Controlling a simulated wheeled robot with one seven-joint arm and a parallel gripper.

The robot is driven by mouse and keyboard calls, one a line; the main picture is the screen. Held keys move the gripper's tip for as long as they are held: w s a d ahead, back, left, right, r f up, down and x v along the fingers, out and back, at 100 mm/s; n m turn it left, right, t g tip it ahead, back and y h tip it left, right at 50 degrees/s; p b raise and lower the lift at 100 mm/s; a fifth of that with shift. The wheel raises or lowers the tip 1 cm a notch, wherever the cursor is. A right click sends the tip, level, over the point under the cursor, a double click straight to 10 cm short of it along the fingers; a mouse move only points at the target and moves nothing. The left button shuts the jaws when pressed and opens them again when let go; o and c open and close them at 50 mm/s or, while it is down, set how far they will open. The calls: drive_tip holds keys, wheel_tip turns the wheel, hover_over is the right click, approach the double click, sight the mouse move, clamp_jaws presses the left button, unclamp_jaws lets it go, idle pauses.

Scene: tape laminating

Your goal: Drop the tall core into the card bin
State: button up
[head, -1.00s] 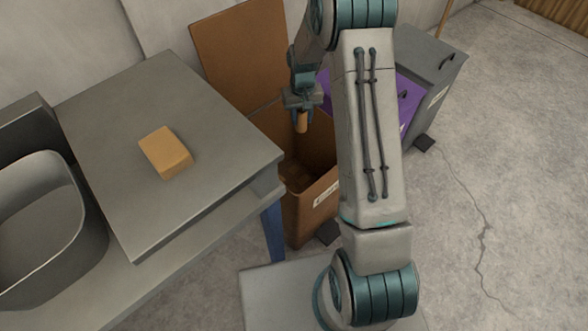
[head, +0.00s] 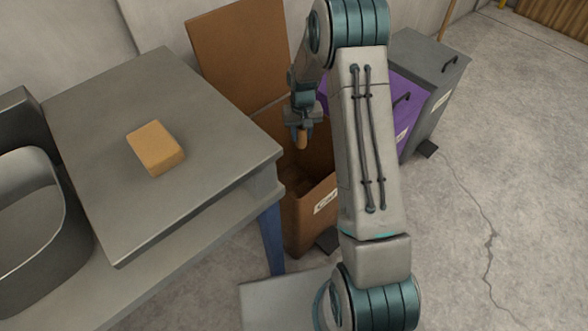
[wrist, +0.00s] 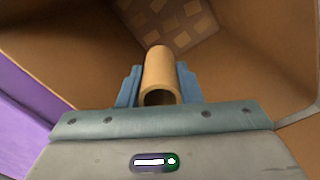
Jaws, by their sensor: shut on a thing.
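The tall core is a tan cardboard tube (wrist: 158,66) held between the blue fingers of my gripper (wrist: 158,85), its open end toward the wrist camera. In the head view the core (head: 302,139) hangs below my gripper (head: 302,128), which is shut on it. The card bin (head: 310,205) is a brown open bin with its lid (head: 240,50) tipped up behind it. The core is over the bin's opening. In the wrist view the bin's inner walls (wrist: 70,55) surround the core, and its floor (wrist: 180,25) shows lighter squares.
A purple bin (head: 408,100) and a grey bin (head: 435,60) with closed lids stand to the right. A grey table (head: 95,120) at left carries an orange-tan block (head: 156,148). A grey tub (head: 45,240) is at far left. Floor at right is clear.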

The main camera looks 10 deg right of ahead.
drive_tip(key=o, duration=1)
drive_tip(key=shift+o, duration=0.2)
drive_tip(key=shift+r, duration=0.1)
wheel_tip(320, 180, up, 14)
drive_tip(key=p, duration=0.3)
